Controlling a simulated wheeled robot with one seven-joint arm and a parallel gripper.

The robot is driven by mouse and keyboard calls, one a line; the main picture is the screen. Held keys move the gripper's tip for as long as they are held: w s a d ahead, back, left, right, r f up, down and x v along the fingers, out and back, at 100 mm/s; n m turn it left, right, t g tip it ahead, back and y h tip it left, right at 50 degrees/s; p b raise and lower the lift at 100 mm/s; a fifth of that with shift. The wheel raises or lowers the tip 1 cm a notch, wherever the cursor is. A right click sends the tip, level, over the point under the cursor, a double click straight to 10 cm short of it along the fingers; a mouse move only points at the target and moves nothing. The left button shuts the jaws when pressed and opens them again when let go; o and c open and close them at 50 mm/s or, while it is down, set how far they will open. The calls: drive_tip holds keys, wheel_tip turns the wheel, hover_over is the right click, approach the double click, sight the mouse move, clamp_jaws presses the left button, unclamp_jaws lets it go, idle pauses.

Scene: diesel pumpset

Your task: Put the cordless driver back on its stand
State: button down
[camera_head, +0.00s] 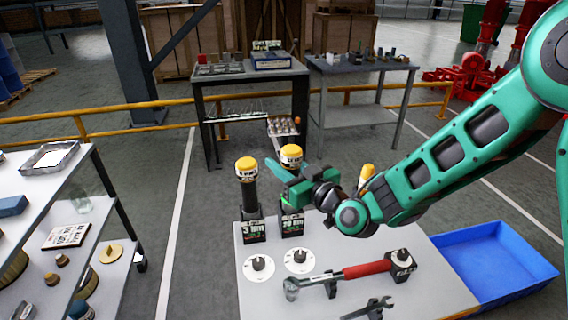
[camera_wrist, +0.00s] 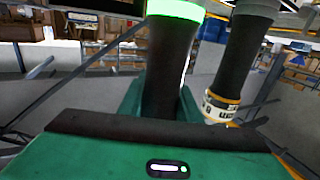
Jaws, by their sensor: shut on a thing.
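The cordless driver (camera_head: 291,152) has a dark body and a yellow-and-white cap. It stands upright at the right-hand stand (camera_head: 292,226), whose label looks like "20 NM". My gripper (camera_head: 288,184) is shut around the driver's body. In the wrist view the dark body (camera_wrist: 170,70) is between the green jaws, with a lit green ring (camera_wrist: 176,10) at its far end. The gripper hides the middle of the driver in the head view. I cannot tell whether its foot is fully seated in the stand.
A second yellow-capped driver (camera_head: 246,190) stands close on the left. On the white table (camera_head: 262,302) are two round dials (camera_head: 299,260), a red-handled torque wrench (camera_head: 350,274) and a small wrench (camera_head: 370,310). A blue bin (camera_head: 500,262) is right, a shelf left (camera_head: 50,200).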

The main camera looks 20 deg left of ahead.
drive_tip(key=shift+f, duration=0.95)
idle(0.6)
drive_tip(key=c, duration=1.2)
unclamp_jaws()
drive_tip(key=v, duration=1)
drive_tip(key=shift+s+d, duration=0.1)
drive_tip(key=shift+d, duration=0.2)
